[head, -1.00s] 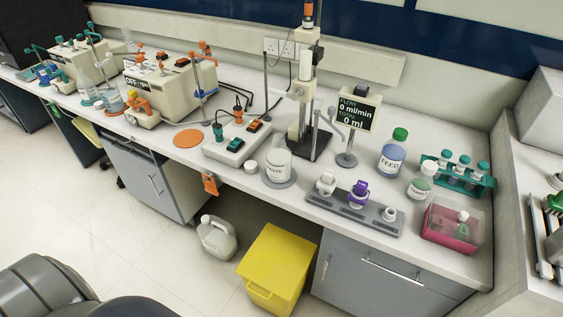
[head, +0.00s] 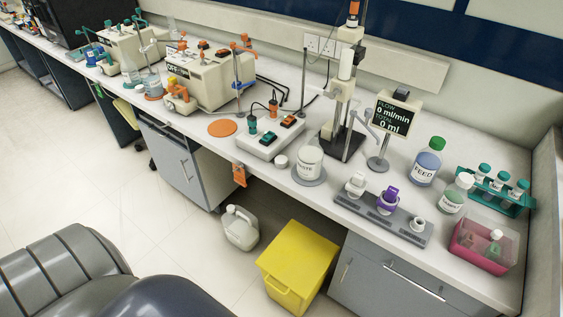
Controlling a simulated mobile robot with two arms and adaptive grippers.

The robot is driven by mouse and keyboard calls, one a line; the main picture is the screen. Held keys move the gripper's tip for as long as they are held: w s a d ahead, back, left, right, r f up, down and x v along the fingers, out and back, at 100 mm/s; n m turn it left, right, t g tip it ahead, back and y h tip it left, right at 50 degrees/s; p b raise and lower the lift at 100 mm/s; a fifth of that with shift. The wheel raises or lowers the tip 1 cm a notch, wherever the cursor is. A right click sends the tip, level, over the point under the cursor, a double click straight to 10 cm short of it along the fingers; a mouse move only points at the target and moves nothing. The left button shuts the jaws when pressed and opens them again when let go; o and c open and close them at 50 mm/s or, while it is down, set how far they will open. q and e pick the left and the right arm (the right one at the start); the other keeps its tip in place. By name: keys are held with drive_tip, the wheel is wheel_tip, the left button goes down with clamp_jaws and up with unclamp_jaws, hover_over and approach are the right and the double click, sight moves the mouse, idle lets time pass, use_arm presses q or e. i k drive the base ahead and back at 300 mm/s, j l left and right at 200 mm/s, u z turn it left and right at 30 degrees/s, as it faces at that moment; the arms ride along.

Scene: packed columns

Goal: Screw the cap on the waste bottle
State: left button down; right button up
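The waste bottle (head: 309,163) is a white, wide bottle with a "WASTE" label, upright on a grey round pad (head: 309,178) near the front edge of the bench. Its top shows no cap on it. A small white cap-like piece (head: 281,162) lies on the bench just left of the bottle, apart from it. Neither of my grippers is in view.
A tall column stand (head: 343,110) rises behind the bottle. A grey rack (head: 382,217) with fittings is to its right, and a switch box (head: 270,140) to its left. A yellow bin (head: 297,267) and a jug (head: 240,228) stand on the floor.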

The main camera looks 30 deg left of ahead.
sight(311, 154)
drive_tip(key=j+z, duration=0.25)
drive_tip(key=j, duration=1)
drive_tip(key=j+z, duration=0.2)
drive_tip(key=j, duration=1.05)
drive_tip(key=k, duration=0.05)
